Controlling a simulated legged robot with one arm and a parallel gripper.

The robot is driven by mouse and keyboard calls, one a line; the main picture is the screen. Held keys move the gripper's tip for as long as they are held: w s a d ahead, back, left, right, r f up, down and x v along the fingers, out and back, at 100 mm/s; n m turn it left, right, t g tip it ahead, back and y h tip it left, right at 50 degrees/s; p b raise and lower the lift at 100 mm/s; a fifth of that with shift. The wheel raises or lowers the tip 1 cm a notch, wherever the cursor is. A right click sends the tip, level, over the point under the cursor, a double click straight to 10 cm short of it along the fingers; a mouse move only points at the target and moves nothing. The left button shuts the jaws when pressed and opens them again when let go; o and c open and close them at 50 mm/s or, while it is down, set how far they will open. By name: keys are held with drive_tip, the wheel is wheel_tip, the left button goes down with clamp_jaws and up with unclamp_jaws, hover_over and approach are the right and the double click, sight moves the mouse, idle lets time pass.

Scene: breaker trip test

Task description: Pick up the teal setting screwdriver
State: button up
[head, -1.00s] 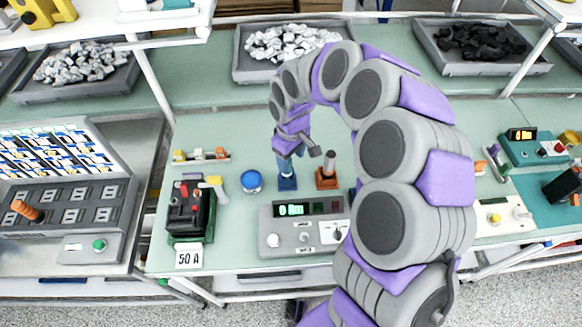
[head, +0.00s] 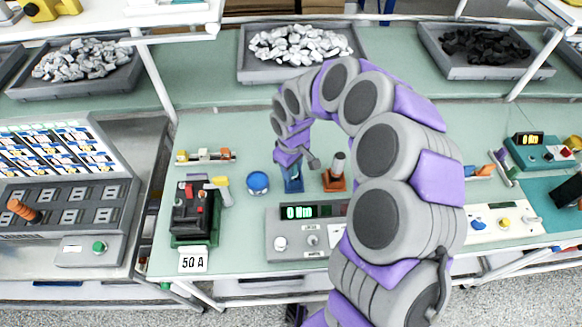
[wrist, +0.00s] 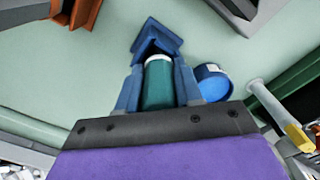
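The teal screwdriver handle (wrist: 158,85) stands between the two fingers of my gripper (wrist: 157,88) in the wrist view. The fingers lie close along both sides of the handle. I cannot tell whether they press on it. Just beyond the handle is a blue holder (wrist: 158,40), which also shows on the bench in the head view (head: 293,181). My gripper (head: 291,166) is right above that holder there, and the screwdriver is hidden. The screwdriver's lower part does not show.
An orange holder with a grey-topped tool (head: 335,175) stands close on the right. A blue round tub (head: 257,182) is close on the left. A grey meter box (head: 300,230) sits in front. A breaker unit (head: 193,212) and yellow-handled tool (head: 220,188) are farther left.

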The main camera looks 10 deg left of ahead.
drive_tip(key=shift+c, duration=0.7)
drive_tip(key=shift+d+r, duration=0.15)
drive_tip(key=shift+d, duration=0.7)
drive_tip(key=c, duration=0.4)
drive_tip(key=shift+a, duration=0.1)
